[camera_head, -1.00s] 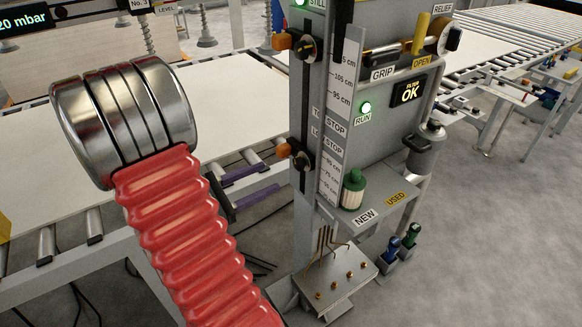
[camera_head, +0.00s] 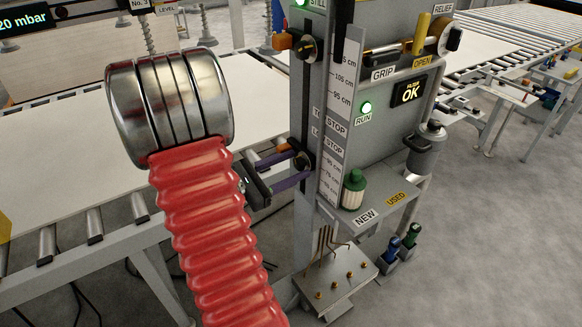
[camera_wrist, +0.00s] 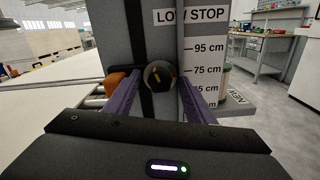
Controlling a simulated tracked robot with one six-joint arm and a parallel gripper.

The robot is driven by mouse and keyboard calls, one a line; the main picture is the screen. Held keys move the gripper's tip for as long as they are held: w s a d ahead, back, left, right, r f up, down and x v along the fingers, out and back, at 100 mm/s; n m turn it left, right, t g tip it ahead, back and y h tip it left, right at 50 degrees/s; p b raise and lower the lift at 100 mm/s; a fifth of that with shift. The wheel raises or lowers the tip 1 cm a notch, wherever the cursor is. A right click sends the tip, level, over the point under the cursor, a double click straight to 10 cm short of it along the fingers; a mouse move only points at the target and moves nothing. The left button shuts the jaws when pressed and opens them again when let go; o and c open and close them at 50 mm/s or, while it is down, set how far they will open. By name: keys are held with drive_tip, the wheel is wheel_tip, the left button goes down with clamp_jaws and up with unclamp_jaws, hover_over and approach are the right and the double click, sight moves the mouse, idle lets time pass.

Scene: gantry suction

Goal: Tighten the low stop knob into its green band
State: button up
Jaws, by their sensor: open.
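The low stop knob (camera_wrist: 160,76), round and dark with a small yellow mark and some red, is on the column face below the LOW STOP label (camera_wrist: 190,15). I cannot make out a green band. In the head view, the knob (camera_head: 302,163) is partly hidden by my gripper (camera_head: 297,167). My purple fingers are open, one on each side of the knob. The wrist view also shows my gripper (camera_wrist: 160,82) around it; I cannot tell whether the fingers touch it. An orange part (camera_wrist: 116,83) sits left of the knob, beside the left finger.
The scale (camera_wrist: 205,70) stands right of the knob. A similar upper knob (camera_head: 307,47) is higher on the column. A green-capped canister (camera_head: 353,188) stands on a shelf at right. A pale panel (camera_head: 50,190) lies on rollers at left.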

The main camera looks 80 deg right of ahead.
drive_tip(key=shift+c, duration=0.7)
drive_tip(key=c, duration=0.9)
drive_tip(key=shift+m, duration=0.4)
drive_tip(key=m, duration=0.3)
drive_tip(key=shift+m, duration=1.8)
